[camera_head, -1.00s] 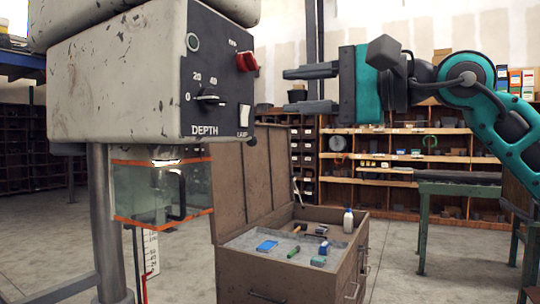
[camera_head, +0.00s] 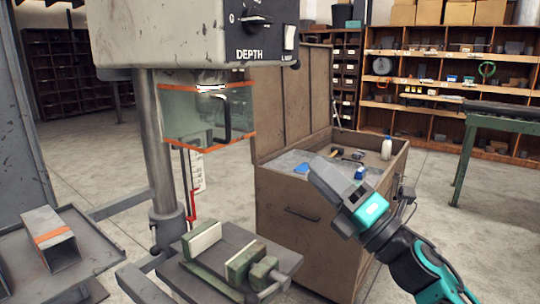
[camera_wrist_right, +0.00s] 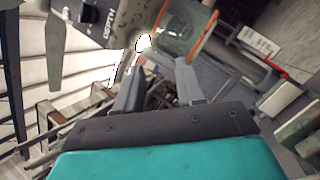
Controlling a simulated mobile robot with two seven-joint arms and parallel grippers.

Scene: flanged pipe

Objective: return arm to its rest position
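My right arm comes in from the lower right of the head view, and its grey and teal gripper (camera_head: 325,172) is held in front of the brown tool chest, pointing up and to the left. In the right wrist view the two grey fingers of this gripper (camera_wrist_right: 158,78) stand apart with nothing held between them. My left gripper is in neither view.
A drill press (camera_head: 165,35) with a clear guard (camera_head: 205,120) stands left of the gripper. Its vise (camera_head: 235,262) is below. A metal tube (camera_head: 52,240) lies on a grey tray at the left. The open tool chest (camera_head: 300,228) is behind the gripper.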

